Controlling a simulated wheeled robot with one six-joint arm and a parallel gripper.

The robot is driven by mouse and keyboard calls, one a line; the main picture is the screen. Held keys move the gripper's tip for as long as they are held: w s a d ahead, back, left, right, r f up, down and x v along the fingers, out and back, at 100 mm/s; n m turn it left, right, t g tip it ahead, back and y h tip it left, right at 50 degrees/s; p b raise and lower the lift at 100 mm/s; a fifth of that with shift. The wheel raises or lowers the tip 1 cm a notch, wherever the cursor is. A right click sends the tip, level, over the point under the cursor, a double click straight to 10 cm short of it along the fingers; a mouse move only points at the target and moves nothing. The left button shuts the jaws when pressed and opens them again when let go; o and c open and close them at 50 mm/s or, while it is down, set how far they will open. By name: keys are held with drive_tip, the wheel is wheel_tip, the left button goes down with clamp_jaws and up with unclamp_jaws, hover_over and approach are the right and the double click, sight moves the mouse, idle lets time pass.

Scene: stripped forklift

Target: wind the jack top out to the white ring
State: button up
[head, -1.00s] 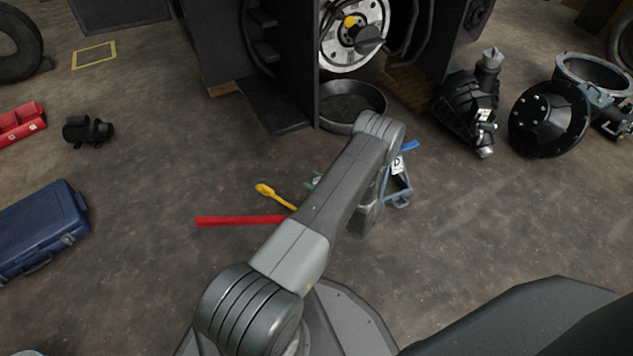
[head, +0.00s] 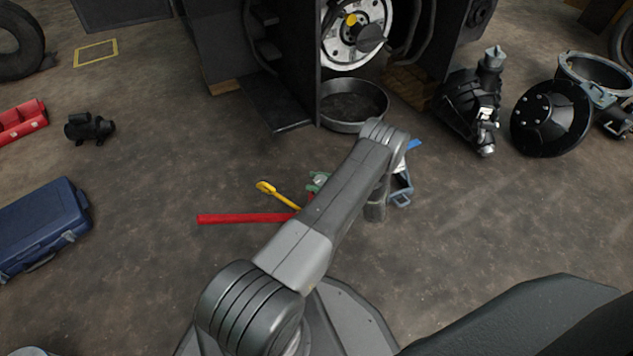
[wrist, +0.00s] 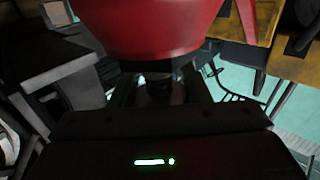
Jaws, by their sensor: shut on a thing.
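In the wrist view a broad red body (wrist: 150,28), which looks like the jack, fills the top of the picture. A dark, ridged stem (wrist: 160,88) shows just below it. My gripper (wrist: 160,98) is shut on this dark part, which looks like the jack top, with a dark finger on either side. The exact contact is in shadow. I see no white ring in either view. In the head view my own arm hides the gripper and most of the jack; only a small red patch (head: 310,196) shows beside the arm.
A red bar (head: 245,218) and a yellow tool (head: 280,196) lie left of my arm. A blue-grey frame (head: 402,192) is partly hidden behind my wrist. A round pan (head: 352,122) sits beyond.

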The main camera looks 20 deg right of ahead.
drive_tip(key=shift+a+f, duration=0.1)
drive_tip(key=shift+f, duration=0.05)
drive_tip(key=o, duration=1)
drive_tip(key=shift+s+d, duration=0.15)
drive_tip(key=shift+d, duration=0.2)
drive_tip(key=p+v, duration=0.2)
drive_tip(key=v, duration=1.1)
